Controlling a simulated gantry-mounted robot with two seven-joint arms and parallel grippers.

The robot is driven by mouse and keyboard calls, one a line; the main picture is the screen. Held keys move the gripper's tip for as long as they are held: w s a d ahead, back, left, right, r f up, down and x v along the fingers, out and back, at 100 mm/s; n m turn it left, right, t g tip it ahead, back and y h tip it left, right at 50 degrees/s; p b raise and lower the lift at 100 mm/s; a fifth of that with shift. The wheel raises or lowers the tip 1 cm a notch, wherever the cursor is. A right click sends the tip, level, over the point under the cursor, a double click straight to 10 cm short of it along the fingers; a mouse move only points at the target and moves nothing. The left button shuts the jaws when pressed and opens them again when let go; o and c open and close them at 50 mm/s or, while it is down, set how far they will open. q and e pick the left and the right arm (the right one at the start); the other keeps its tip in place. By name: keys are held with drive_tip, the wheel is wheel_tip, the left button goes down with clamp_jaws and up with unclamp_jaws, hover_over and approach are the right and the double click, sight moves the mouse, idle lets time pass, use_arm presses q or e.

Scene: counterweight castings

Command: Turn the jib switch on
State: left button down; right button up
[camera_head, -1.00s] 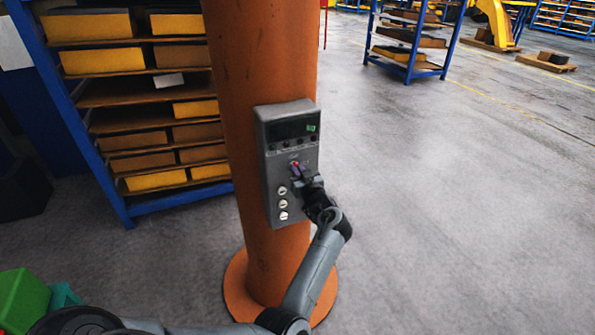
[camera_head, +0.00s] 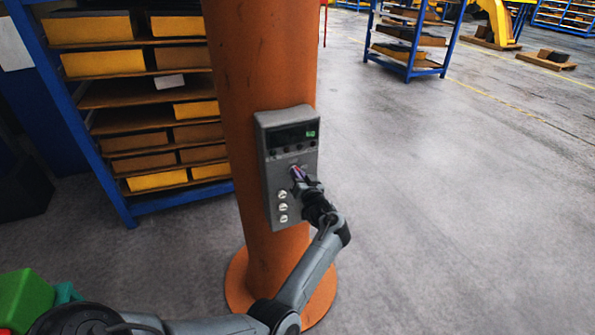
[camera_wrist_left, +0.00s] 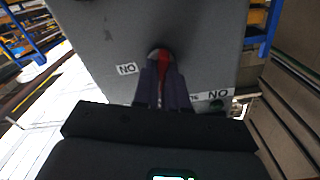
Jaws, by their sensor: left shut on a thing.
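The grey control box (camera_head: 270,190) is mounted on the orange column (camera_head: 236,100). It has a dark display with a green mark at the top and several pale round knobs low on its face. The jib switch has a red handle (camera_wrist_left: 163,62), seen in the left wrist view between the fingers, with labels reading "NO" near it. My left gripper (camera_head: 298,174) is at the box's face, shut on this handle; in the left wrist view its fingers (camera_wrist_left: 162,75) reach the handle from below. The fingers hide most of the switch. My right gripper is not in view.
A blue rack (camera_head: 97,150) with yellow and brown bins stands behind the column on the left. A green bin (camera_head: 22,298) is at the lower left. The grey floor to the right is clear up to a far blue rack (camera_head: 410,68).

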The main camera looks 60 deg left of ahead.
use_arm(q)
drive_tip(key=m+p, duration=0.6)
drive_tip(key=m, duration=0.7)
drive_tip(key=shift+w+f, duration=0.1)
drive_tip(key=shift+f, duration=0.05)
drive_tip(key=shift+m, duration=0.3)
drive_tip(key=c, duration=1.2)
unclamp_jaws()
drive_tip(key=shift+d, duration=0.15)
drive_tip(key=d, duration=0.3)
drive_tip(key=s+d, duration=0.1)
drive_tip(key=d, duration=0.3)
drive_tip(key=s+d, duration=0.1)
drive_tip(key=d, duration=0.2)
drive_tip(key=shift+d, duration=0.25)
